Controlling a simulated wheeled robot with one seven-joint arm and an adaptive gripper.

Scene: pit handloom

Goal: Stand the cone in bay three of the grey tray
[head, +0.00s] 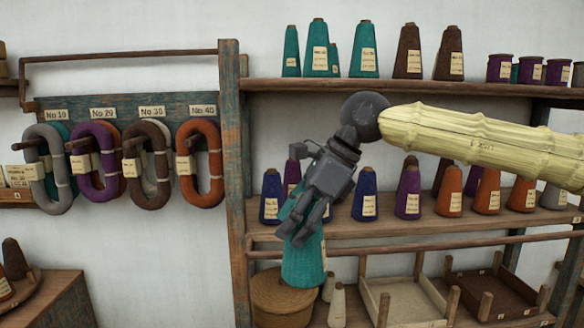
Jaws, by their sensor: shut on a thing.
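My gripper (298,236) is in the middle of the head view, pointing down in front of the shelf rack. It is shut on a large teal cone (306,262) with a pale label. The cone looks roughly upright, its narrow end up behind the fingers, and it overlaps the middle shelf's front edge. The fingers and palm hide its upper part. A pale, greyish tray (408,302) with low sides and wooden corner posts sits on the bottom shelf to the right. I cannot tell whether it is the grey tray, and no bay three can be made out.
Several cones stand on the middle shelf (385,229), more on the top shelf (380,86). A round woven basket (272,298) and small pale cones (337,306) are below the held cone. A brown tray (490,298) is at lower right. Yarn hanks (202,165) hang left.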

